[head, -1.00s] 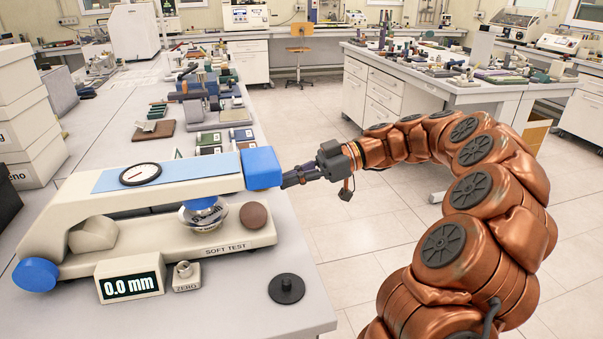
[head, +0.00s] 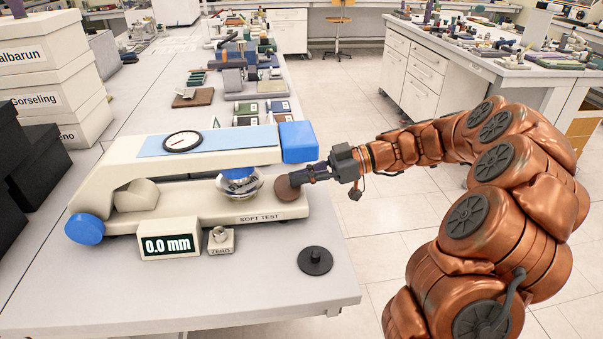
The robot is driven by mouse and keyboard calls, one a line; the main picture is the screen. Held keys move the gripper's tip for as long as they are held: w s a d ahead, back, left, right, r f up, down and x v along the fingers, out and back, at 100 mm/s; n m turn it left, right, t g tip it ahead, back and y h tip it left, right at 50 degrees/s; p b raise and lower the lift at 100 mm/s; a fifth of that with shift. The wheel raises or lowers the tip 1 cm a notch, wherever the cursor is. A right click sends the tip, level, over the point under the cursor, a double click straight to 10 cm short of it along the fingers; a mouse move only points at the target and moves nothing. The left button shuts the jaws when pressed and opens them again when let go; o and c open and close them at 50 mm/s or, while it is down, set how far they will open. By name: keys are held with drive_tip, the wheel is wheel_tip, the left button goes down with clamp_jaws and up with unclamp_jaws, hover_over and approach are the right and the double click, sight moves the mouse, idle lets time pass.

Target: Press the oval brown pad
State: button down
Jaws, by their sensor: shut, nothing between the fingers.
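The oval brown pad (head: 287,190) is at the right end of the cream soft tester's base (head: 205,205), just right of a shiny round metal part (head: 240,184). My gripper (head: 297,178) comes in from the right with its fingers together and empty. Its tips overlap the pad's upper right part in the head view. I cannot tell whether they touch it or how far it is pushed in. The tester's display (head: 169,245) reads 0.0 mm.
The tester's blue end block (head: 298,142) is just above my fingers. A ZERO button box (head: 221,240) and a black disc with a knob (head: 315,261) stand in front. Several samples lie behind on the bench. White boxes (head: 50,80) are stacked at left.

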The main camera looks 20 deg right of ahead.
drive_tip(key=shift+f, duration=0.15)
wheel_tip(320, 180, down, 2)
drive_tip(key=b, duration=0.4)
drive_tip(key=shift+b, duration=0.35)
drive_tip(key=shift+f, duration=0.1)
wheel_tip(320, 180, up, 5)
drive_tip(key=shift+f, duration=0.1)
drive_tip(key=b+v, duration=0.1)
drive_tip(key=v, duration=0.9)
idle(0.7)
